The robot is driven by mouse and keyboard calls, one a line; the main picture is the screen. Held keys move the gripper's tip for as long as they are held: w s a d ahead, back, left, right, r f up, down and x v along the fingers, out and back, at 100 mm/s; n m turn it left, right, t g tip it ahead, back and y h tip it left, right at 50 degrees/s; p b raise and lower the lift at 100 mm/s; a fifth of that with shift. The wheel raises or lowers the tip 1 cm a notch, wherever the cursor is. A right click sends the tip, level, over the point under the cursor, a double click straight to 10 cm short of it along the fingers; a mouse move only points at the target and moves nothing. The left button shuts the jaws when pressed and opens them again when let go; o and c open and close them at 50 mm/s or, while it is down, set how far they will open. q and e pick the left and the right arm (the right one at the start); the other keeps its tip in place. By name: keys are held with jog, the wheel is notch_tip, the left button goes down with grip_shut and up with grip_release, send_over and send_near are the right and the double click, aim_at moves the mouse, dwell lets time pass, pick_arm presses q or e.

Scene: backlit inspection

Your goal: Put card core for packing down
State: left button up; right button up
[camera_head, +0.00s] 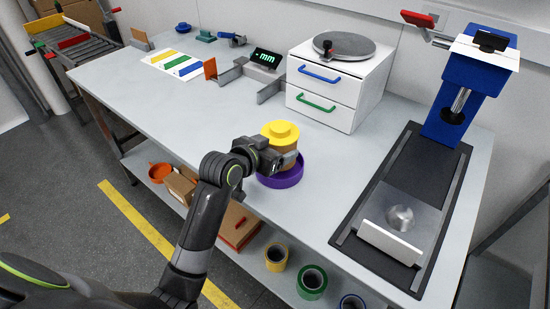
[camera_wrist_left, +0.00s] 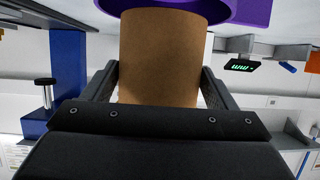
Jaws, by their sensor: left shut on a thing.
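The card core (camera_wrist_left: 160,60) is a plain brown cylinder held between the two fingers of my left gripper (camera_head: 280,159). In the head view a yellow stepped cap (camera_head: 281,130) sits above the core, and little of the brown shows past the fingers. A purple round dish (camera_head: 282,181) is directly below the core on the bench; its rim also shows in the wrist view (camera_wrist_left: 247,12), which is upside down. The core looks upright, at or inside the dish rim. I cannot tell whether its lower end touches the dish. My right gripper is in neither view.
A white drawer unit (camera_head: 318,107) with a round plate on top stands behind the gripper. A blue press (camera_head: 471,82) with a dark base is at the right. A digital display (camera_head: 266,58) is at the back. The bench (camera_head: 190,110) left of the gripper is clear.

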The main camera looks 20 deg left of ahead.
pick_arm(q)
jog(key=shift+f, duration=1.8)
jog(key=shift+f, duration=0.2)
jog(key=o, duration=1.1)
jog(key=shift+c, duration=0.2)
jog(key=shift+r, duration=0.15)
jog(key=shift+s+r, duration=0.1)
jog(key=shift+s, duration=0.05)
jog(key=v, duration=1.1)
jog(key=shift+s, duration=0.35)
